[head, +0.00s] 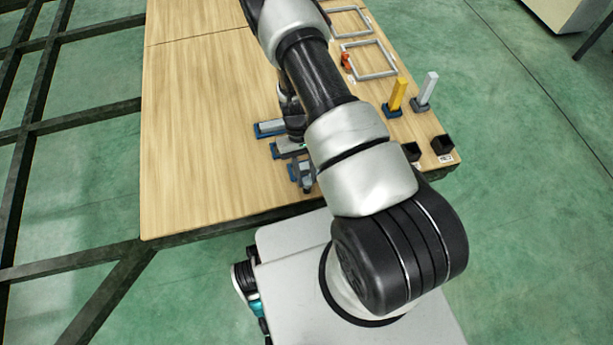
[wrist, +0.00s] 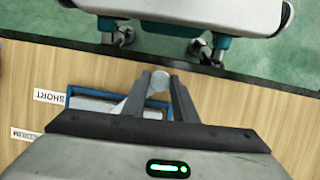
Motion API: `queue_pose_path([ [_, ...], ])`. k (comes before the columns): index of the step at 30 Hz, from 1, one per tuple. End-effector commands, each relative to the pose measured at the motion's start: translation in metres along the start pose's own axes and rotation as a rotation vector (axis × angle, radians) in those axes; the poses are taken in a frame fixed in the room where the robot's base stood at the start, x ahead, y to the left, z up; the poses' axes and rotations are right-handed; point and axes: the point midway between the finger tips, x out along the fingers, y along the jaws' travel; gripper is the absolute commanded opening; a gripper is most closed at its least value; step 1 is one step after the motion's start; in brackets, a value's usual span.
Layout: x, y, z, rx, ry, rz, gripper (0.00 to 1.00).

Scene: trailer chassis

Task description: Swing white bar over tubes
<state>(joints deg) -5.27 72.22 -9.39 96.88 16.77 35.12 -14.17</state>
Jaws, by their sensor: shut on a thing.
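My gripper (wrist: 160,82) is shut on a small white bar (wrist: 161,79), whose pale rounded end shows between the fingertips in the wrist view. The rest of the bar is mostly hidden by the fingers. A blue-edged tray (wrist: 74,99) beside the label SHORT lies just left of and under the fingers, with a pale grey piece in it. In the head view, several blue holders with grey tube-like pieces (head: 270,127) lie near the table's front edge. My arm hides much of the gripper there, so I cannot tell the bar apart from the tubes.
A yellow post (head: 397,95) and a white post (head: 427,90) stand in blue bases at right. Black cups (head: 443,144) sit at the right corner. Grey frames (head: 375,74) and an orange piece (head: 346,60) lie farther back. The wooden table's left side (head: 200,110) is clear.

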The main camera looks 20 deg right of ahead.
Motion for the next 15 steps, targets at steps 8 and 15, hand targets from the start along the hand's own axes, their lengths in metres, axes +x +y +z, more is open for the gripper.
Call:
queue_pose_path([
  [8, -0.0005, -0.0026, -0.0006, -0.247, 0.002, 0.103, 0.00],
  [15, -0.0005, -0.0041, 0.0005, -0.440, 0.001, 0.183, 0.00],
])
